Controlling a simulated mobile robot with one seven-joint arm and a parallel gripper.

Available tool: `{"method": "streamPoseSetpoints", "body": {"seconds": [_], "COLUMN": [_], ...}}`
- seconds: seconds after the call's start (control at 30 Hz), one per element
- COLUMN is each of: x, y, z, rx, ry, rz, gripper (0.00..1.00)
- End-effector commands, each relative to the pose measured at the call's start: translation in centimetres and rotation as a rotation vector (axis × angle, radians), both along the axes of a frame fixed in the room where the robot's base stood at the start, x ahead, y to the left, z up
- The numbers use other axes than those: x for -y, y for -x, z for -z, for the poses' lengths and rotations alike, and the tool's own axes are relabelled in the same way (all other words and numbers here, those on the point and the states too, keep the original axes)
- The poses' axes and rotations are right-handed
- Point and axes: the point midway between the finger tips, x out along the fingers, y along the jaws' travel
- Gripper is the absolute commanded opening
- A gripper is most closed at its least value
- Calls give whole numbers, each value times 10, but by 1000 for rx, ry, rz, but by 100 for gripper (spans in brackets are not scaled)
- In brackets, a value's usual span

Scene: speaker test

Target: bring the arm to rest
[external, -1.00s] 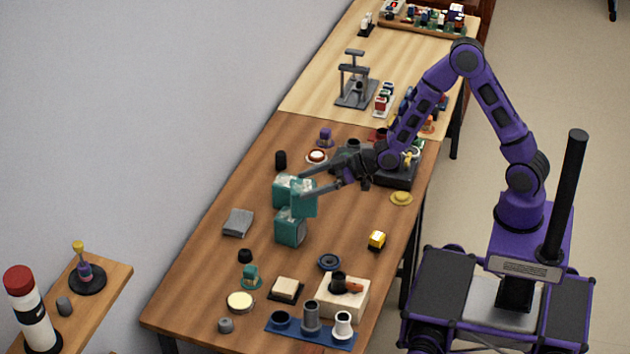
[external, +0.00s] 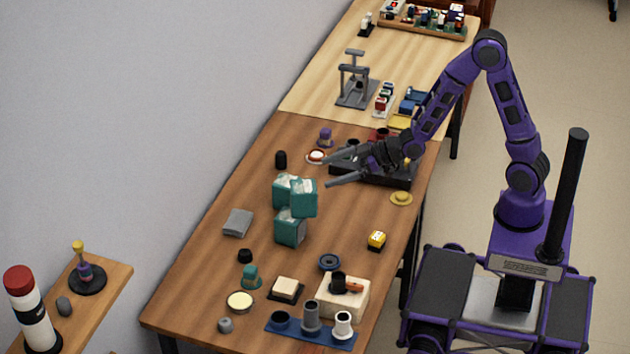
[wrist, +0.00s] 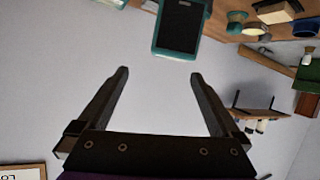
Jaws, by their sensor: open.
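My gripper (external: 328,171) is open and empty above the brown table (external: 215,290), its fingers pointing left. It is up and to the right of a stack of teal blocks (external: 290,228), clear of it. In the wrist view my open gripper (wrist: 158,75) has nothing between its fingers. A teal block (wrist: 178,28) shows beyond the fingertips at the top. My purple arm is bent, with its elbow high over the table's right side.
A black tray (external: 400,178) lies under my wrist. A yellow disc-shaped piece (external: 401,198) and a yellow block (external: 377,240) are near the right edge. A grey stand (external: 356,90) is on the far table. The left middle of the brown table is fairly clear.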

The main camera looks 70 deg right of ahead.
Motion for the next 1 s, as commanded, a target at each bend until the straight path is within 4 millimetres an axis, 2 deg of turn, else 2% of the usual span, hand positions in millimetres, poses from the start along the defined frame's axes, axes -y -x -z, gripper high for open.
{"method": "streamPoseSetpoints", "body": {"seconds": [0.13,0.27,0.5,0.8,1.0], "x": [26,54,109,187,238], "y": [-15,-27,-39,-31,-19], "z": [-17,-45,-112,-195,-227], "rx": [105,208,375,502,514], "ry": [230,455,841,1268,1484], "rz": [-27,-40,-33,26,68], "gripper": [100,100,100,100,100]}}
